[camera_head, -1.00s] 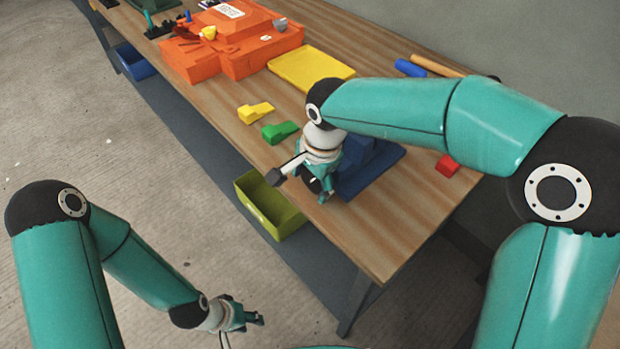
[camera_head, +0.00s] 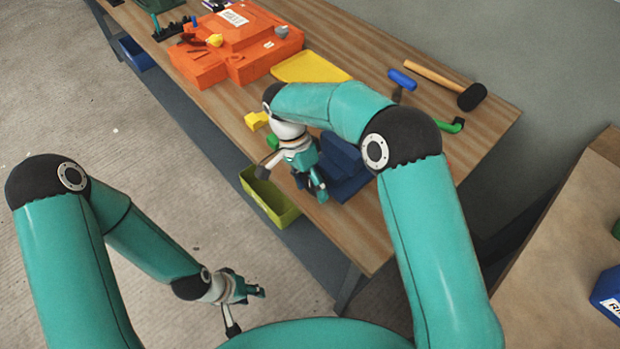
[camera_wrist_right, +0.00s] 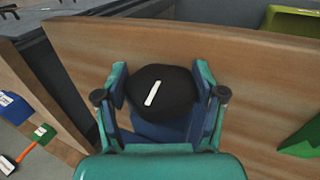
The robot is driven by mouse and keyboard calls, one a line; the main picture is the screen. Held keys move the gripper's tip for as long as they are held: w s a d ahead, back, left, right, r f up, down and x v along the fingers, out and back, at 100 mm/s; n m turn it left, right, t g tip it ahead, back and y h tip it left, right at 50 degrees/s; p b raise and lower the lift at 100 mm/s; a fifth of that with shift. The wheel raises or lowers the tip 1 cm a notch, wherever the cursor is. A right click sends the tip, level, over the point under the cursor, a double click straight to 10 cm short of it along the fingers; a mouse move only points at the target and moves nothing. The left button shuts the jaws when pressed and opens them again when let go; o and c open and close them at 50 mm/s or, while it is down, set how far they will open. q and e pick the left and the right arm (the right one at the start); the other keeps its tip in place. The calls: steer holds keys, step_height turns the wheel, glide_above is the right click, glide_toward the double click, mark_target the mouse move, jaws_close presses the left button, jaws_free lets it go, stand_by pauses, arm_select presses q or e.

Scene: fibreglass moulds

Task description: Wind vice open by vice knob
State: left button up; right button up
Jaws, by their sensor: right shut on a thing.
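The blue vice (camera_head: 345,172) stands on the wooden bench near its front edge, partly hidden by my right arm. My right gripper (camera_head: 312,190) is at the front of the vice. In the right wrist view the vice knob (camera_wrist_right: 162,92) is a round black knob with a white line slanting on its face. The fingers of my right gripper (camera_wrist_right: 160,96) are on both sides of the knob, shut on it. Blue vice body shows below and beside the knob. My left gripper (camera_head: 248,292) hangs over the floor, away from the bench, too small to judge its fingers.
An orange mould (camera_head: 235,45) and a yellow tray (camera_head: 308,68) lie further back on the bench. A mallet (camera_head: 470,96) and a blue cylinder (camera_head: 402,79) lie at the far edge. An olive bin (camera_head: 270,195) hangs on the bench's front. Another table (camera_head: 560,230) is at the right.

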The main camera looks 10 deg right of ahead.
stand_by(0.3)
steer(key=o, duration=1.2)
steer(key=shift+c, duration=0.2)
steer(key=v, duration=1.1)
steer(key=shift+w+a+r, duration=0.2)
steer(key=shift+w+r, duration=0.05)
steer(key=shift+w, duration=0.05)
